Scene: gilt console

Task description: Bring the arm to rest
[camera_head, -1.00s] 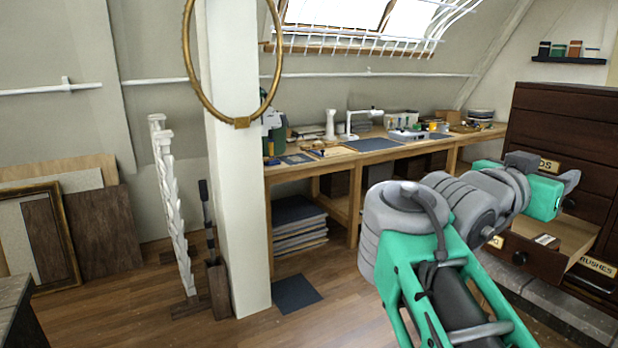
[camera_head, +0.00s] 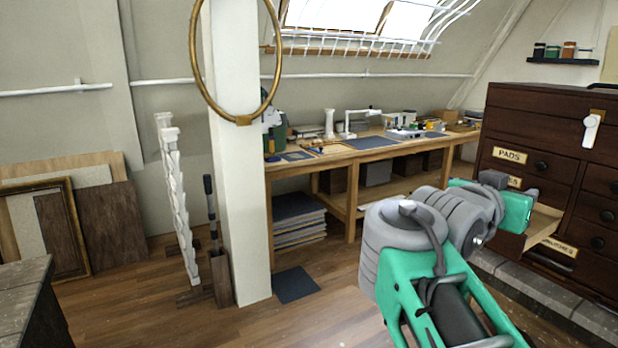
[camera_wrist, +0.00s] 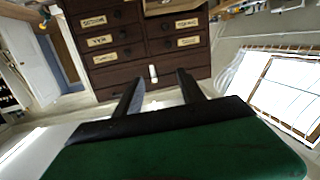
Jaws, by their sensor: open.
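My arm, green and grey, rises from the lower right of the head view, bent at a grey joint (camera_head: 405,235). Its green wrist (camera_head: 516,211) stands in front of the dark chest of drawers (camera_head: 535,125), and the jaws are hard to make out there. In the wrist view my gripper (camera_wrist: 157,86) shows two dark fingers spread apart with nothing held between them. The chest also shows beyond the fingers in the wrist view (camera_wrist: 140,75). I cannot tell the exact gap between gripper and chest.
A drawer (camera_head: 545,222) stands partly open behind my wrist. A white handle-like piece (camera_head: 592,130) is on the chest's upper front. A workbench (camera_head: 350,154) lines the back wall. A pale post (camera_head: 235,180) stands left of centre.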

